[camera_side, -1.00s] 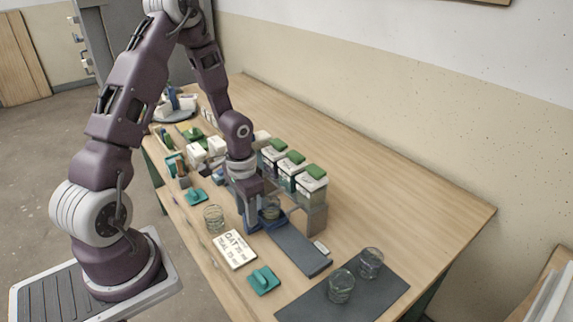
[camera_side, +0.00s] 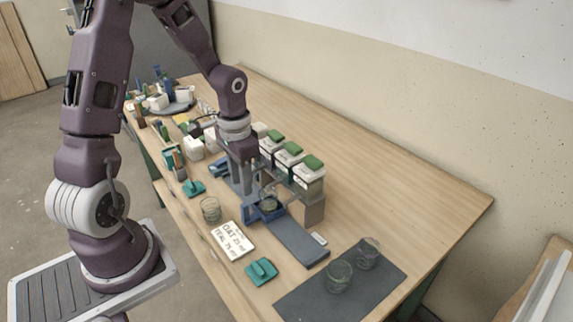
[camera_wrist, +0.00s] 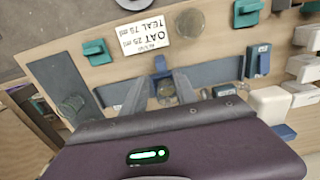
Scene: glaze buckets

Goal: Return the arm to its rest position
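My gripper (camera_side: 246,180) is open and empty. It hangs just above and to the left of a glass (camera_side: 269,203) in the side view. The arm is bent over the bench, still over the work.
Lidded jars (camera_side: 288,155) stand on a raised shelf (camera_side: 313,210) close behind my gripper. A dark mat (camera_side: 300,300) carries two glasses (camera_side: 339,277). A lettered card (camera_side: 233,240), a lone glass (camera_side: 210,210) and teal tools (camera_side: 261,271) lie in front. The bench's back right is clear.

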